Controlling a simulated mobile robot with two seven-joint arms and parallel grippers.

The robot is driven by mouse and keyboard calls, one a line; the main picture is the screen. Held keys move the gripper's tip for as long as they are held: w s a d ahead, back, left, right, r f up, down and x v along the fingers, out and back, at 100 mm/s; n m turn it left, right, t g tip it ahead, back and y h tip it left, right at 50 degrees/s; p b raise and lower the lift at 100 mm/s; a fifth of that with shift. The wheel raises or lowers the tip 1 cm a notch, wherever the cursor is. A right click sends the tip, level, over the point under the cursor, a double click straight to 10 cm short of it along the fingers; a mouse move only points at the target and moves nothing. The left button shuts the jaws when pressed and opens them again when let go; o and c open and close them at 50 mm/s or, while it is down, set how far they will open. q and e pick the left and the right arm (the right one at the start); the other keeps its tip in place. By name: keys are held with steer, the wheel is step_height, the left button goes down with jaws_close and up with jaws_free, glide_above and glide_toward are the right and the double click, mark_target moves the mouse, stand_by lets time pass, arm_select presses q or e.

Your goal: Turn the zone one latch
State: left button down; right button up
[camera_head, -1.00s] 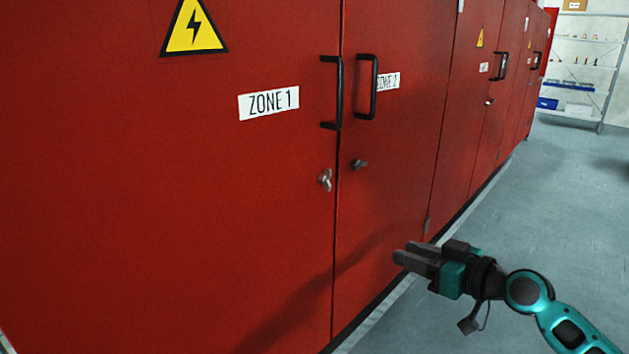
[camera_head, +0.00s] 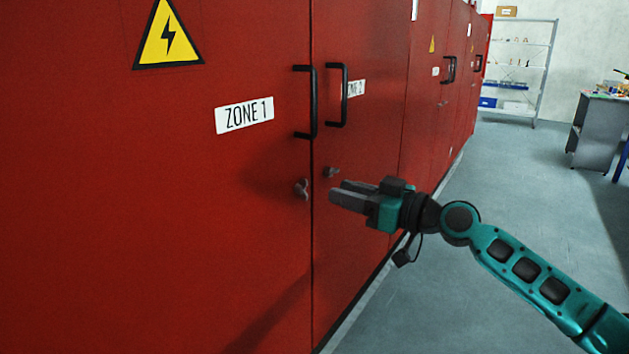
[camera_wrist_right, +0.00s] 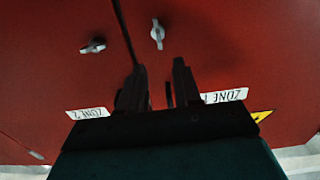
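The zone one latch (camera_head: 302,189) is a small silver turn-knob on the red door (camera_head: 200,230) under the "ZONE 1" label, left of the door seam. It also shows in the right wrist view (camera_wrist_right: 157,33), standing roughly upright, beyond my fingertips. My right gripper (camera_head: 340,194) is to the right of this latch, apart from it, with its fingers pointing left. In the right wrist view its two fingers (camera_wrist_right: 160,72) are spread with nothing held between them. My left gripper is in neither view.
The zone two latch (camera_head: 331,172) is close above my right fingertips in the head view. Black handles (camera_head: 310,102) stick out above the latches. Open grey floor (camera_head: 480,230) lies right of the cabinets. A shelf (camera_head: 520,65) and a workbench (camera_head: 597,130) stand farther back.

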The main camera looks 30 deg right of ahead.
mark_target(307, 183)
steer(key=p+x, duration=0.2)
steer(key=x, duration=0.5)
steer(key=shift+w, duration=0.2)
steer(key=shift+a, duration=0.1)
steer(key=shift+c, duration=0.4)
jaws_close()
steer(key=shift+f, duration=0.1)
